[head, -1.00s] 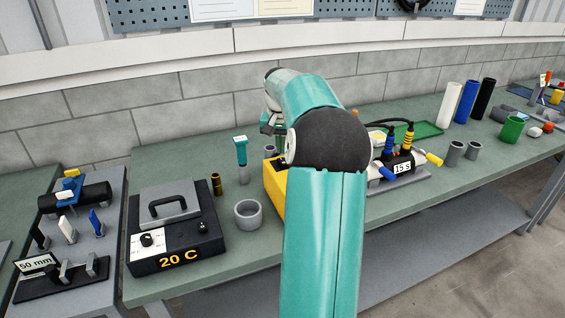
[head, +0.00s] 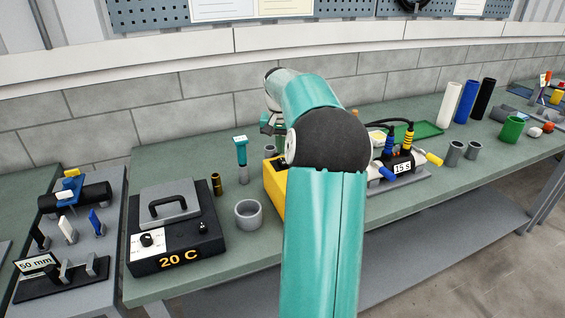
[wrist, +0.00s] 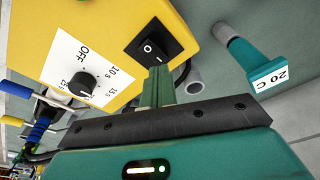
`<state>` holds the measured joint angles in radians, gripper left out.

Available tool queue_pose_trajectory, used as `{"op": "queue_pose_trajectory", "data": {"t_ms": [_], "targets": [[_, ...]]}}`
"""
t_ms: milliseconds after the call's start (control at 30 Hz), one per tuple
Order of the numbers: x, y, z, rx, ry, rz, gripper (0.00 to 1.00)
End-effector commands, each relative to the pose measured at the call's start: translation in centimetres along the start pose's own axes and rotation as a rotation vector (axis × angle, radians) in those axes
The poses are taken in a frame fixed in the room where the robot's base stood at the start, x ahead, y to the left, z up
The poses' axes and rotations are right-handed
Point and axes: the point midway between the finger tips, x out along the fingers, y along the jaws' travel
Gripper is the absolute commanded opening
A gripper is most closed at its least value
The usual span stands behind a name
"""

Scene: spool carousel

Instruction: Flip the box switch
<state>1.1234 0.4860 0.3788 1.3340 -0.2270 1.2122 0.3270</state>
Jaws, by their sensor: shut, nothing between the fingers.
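The yellow box (wrist: 125,17) fills the upper part of the wrist view, with a black rocker switch (wrist: 152,46) marked I and O. Which side of the switch is pressed in I cannot tell. My gripper (wrist: 158,74) is shut and empty, its fingertips at the edge of the switch; whether they touch it I cannot tell. Beside the switch is a white panel with a black timer knob (wrist: 82,84) and OFF and seconds marks. In the head view, my arm hides most of the yellow box (head: 274,192) and its switch.
A teal tool labelled 20 C (wrist: 254,58) stands close to the box. A black 20 C unit (head: 177,237) and a grey cup (head: 248,214) are on the bench to the left. A 15 s device with cables (head: 403,168) is to the right.

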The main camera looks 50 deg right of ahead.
Motion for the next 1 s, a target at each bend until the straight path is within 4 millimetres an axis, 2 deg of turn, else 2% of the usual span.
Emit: {"op": "queue_pose_trajectory", "data": {"t_ms": [1000], "targets": [[0.79, -0.02, 0.1, 0.0, 0.0, 0.0, 0.0]]}}
